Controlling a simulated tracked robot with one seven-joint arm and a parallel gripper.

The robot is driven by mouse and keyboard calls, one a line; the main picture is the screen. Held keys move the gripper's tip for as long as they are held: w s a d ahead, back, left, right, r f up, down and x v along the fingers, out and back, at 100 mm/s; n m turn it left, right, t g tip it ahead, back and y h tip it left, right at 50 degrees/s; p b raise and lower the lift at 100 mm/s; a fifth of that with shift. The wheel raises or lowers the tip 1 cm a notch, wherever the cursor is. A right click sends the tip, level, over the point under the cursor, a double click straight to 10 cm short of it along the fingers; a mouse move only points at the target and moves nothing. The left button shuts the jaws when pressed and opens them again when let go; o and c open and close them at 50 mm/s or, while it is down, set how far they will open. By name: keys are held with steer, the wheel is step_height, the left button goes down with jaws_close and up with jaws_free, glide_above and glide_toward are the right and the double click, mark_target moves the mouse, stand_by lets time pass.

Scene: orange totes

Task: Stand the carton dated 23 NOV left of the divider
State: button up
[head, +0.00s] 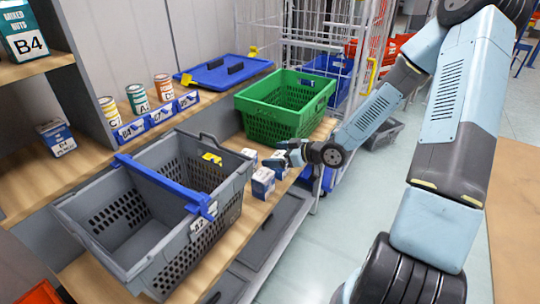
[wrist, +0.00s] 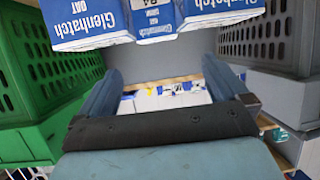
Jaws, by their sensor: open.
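Several white-and-blue cartons stand on the wooden shelf: a front one (head: 263,183), one behind it (head: 276,166) and one by the tote (head: 249,153). In the wrist view, Glenhatch OAT cartons show at the top, one at left (wrist: 85,22), a middle one (wrist: 152,17) and one at right (wrist: 215,10). No date is readable, so I cannot tell which is 23 NOV. The blue divider (head: 165,182) spans the grey tote (head: 200,242), whose visible inside looks empty. My gripper (head: 289,151) is open and empty, close to the cartons; in the wrist view its fingers (wrist: 160,80) are spread.
A green crate (head: 275,125) stands behind the cartons. A blue lid (head: 222,72) lies farther back. Another carton (head: 56,138) sits on the left shelf. Open floor (head: 330,240) lies right of the shelf.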

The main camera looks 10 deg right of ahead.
steer(key=shift+s+d+r, duration=0.1)
steer(key=shift+d, duration=0.1)
